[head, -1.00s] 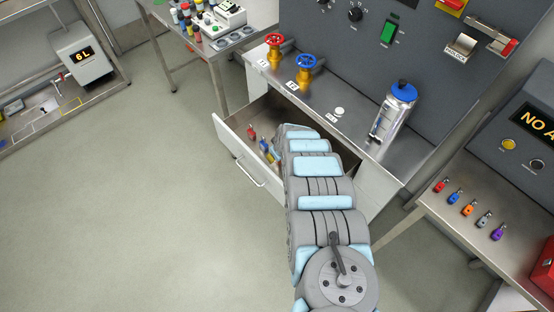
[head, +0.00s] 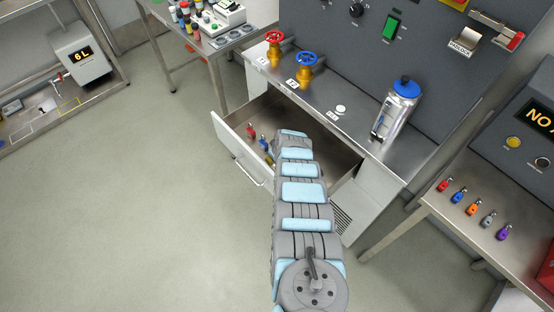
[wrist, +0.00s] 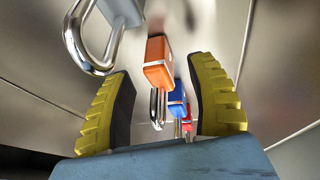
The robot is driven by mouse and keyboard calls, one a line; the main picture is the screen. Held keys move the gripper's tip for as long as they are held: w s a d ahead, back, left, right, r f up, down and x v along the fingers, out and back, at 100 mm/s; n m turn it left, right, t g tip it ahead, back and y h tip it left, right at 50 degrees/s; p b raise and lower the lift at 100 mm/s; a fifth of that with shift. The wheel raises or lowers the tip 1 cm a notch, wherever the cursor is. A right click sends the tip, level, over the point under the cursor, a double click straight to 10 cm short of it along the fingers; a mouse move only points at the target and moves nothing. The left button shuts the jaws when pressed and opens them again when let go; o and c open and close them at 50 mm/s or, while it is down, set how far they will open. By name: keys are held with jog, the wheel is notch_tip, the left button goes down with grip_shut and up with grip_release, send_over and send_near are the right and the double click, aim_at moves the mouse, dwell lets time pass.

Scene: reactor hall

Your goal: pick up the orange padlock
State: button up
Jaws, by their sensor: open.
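An orange padlock (wrist: 158,62) shows in the wrist view, its body up and its metal shackle pointing down the picture. My gripper (wrist: 161,82) is open, its yellow ribbed fingers to the left and right of the padlock in the picture. I see no finger closed on it. In the head view my arm hides this padlock in the open drawer (head: 232,146).
A blue padlock (wrist: 177,95) and a red padlock (wrist: 187,122) line up beyond the orange one. A grey padlock (wrist: 122,10) with a large shackle is close at upper left. Drawer walls surround them.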

jog(key=shift+w+a+f+b, duration=0.15)
jog(key=shift+f+b, duration=0.3)
jog(key=shift+f, duration=0.25)
jog(key=shift+r, duration=0.1)
grip_shut()
